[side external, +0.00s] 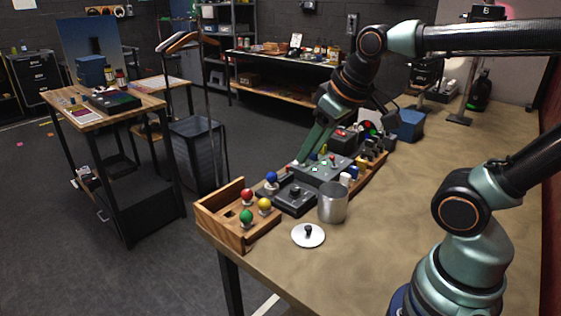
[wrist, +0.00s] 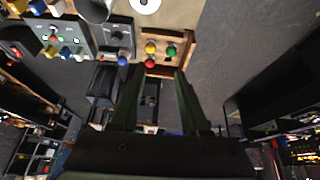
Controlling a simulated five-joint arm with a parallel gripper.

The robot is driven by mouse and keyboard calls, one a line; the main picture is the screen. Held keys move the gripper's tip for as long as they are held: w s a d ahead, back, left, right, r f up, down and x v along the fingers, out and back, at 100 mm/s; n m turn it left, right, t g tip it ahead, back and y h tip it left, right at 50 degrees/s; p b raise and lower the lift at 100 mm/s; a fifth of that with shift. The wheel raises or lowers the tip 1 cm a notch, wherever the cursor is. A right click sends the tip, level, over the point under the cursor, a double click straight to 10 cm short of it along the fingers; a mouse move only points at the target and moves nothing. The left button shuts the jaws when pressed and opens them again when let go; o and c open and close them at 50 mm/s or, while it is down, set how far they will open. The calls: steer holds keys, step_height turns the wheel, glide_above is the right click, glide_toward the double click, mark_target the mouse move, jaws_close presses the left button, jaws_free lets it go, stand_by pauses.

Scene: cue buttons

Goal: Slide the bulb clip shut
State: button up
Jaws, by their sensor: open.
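I cannot make out for certain which part is the bulb clip. A wooden tray (side external: 236,235) at the table's near left corner holds round bulb-like knobs: red (side external: 247,195), green (side external: 246,216) and yellow (side external: 264,205). A blue one (side external: 271,177) stands at its far edge. In the wrist view the tray (wrist: 190,48) is ahead of the fingers, with the blue knob (wrist: 122,61) to its left. My gripper (side external: 301,160) is above the row of devices; its two fingers stand apart and empty in the wrist view (wrist: 160,74).
A dark box with a black knob (side external: 295,198) and a grey panel (side external: 326,170) with small coloured parts line the table edge. A metal cup (side external: 332,202) and a white lid (side external: 308,235) stand in front.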

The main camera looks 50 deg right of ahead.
steer(key=w+d+r+n+g, duration=0.15)
steer(key=w+d, duration=0.25)
steer(key=w, duration=0.4)
steer(key=n+g, duration=0.4)
glide_above(287, 166)
step_height(287, 166, down, 11)
steer(key=shift+m+t, duration=0.25)
step_height(287, 166, down, 11)
steer(key=shift+d+f, duration=0.1)
jaws_close()
stand_by(0.4)
